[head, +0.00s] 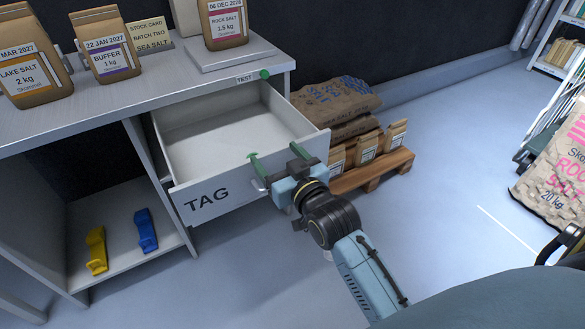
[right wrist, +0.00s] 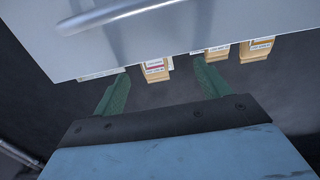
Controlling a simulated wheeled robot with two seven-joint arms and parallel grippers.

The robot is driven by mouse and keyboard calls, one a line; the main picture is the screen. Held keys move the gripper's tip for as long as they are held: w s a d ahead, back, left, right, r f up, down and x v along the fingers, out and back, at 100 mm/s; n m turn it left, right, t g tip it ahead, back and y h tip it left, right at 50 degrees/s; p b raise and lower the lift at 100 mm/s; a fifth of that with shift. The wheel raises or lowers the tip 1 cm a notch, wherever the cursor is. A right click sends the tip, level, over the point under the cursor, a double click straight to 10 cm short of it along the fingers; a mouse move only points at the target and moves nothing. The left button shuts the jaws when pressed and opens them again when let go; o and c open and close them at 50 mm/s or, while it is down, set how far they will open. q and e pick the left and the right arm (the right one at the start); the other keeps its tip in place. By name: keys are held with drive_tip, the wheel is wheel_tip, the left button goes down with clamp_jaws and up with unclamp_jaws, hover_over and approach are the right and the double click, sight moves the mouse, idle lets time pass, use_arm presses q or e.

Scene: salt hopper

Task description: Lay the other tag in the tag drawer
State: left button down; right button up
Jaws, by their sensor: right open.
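The tag drawer (head: 208,196) is pulled out under the counter, with "TAG" on its front; the part of its inside that I see looks empty. Its curved metal handle shows in the right wrist view (right wrist: 130,15). My right gripper (head: 277,157) is at the right part of the drawer front, its green fingers spread. In the right wrist view the fingers (right wrist: 160,88) are apart with nothing between them, close by the drawer front. I cannot make out a loose tag in either view. My left gripper is not in view.
Paper salt bags and a stock card (head: 150,37) stand on the counter (head: 120,100). Yellow (head: 96,250) and blue (head: 146,230) pieces lie on the lower shelf. A wooden pallet (head: 375,170) with sacks stands behind the drawer. Open floor lies to the right.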

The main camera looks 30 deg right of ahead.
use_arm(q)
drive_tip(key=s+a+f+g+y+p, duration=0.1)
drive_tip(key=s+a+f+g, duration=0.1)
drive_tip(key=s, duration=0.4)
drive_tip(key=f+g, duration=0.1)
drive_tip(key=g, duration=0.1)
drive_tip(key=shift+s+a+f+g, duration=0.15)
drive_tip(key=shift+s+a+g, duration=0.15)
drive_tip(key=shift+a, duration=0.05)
use_arm(e)
drive_tip(key=s+f+g, duration=0.5)
drive_tip(key=s+g, duration=0.1)
drive_tip(key=s, duration=0.6)
drive_tip(key=s+f+n+g, duration=0.1)
drive_tip(key=s+f+g, duration=0.5)
drive_tip(key=s, duration=0.6)
drive_tip(key=shift+s+a+f+n+g, duration=0.2)
drive_tip(key=shift+n+g, duration=0.1)
drive_tip(key=shift+g, duration=0.2)
